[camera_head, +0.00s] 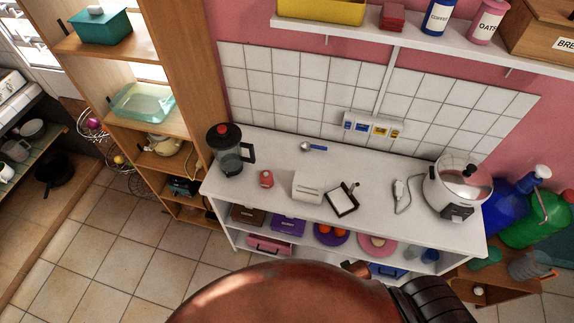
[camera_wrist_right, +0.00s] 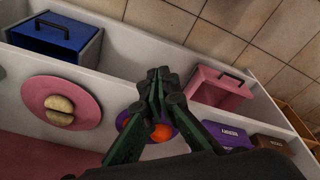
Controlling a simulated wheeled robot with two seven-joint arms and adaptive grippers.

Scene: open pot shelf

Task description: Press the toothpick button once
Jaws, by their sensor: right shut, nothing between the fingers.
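A small red canister (camera_head: 266,178) stands upright on the white counter, between the blender and the white toaster. It may be the toothpick dispenser; its button is too small to make out. My right gripper (camera_wrist_right: 157,85) shows in the right wrist view with its dark fingers together and nothing between them. Its fingertips appear in front of the purple plate with oranges (camera_wrist_right: 160,132) on the shelf under the counter, and partly hide it. The red canister is not in the wrist view. My left gripper is not in view.
The white counter (camera_head: 290,155) also holds a blender (camera_head: 230,150), toaster (camera_head: 307,187), dark-framed tray (camera_head: 342,200) and rice cooker (camera_head: 457,187). Below are a pink plate with bread (camera_wrist_right: 62,98), a blue box (camera_wrist_right: 55,38) and a pink box (camera_wrist_right: 217,89). My own arm covers the bottom middle of the head view.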

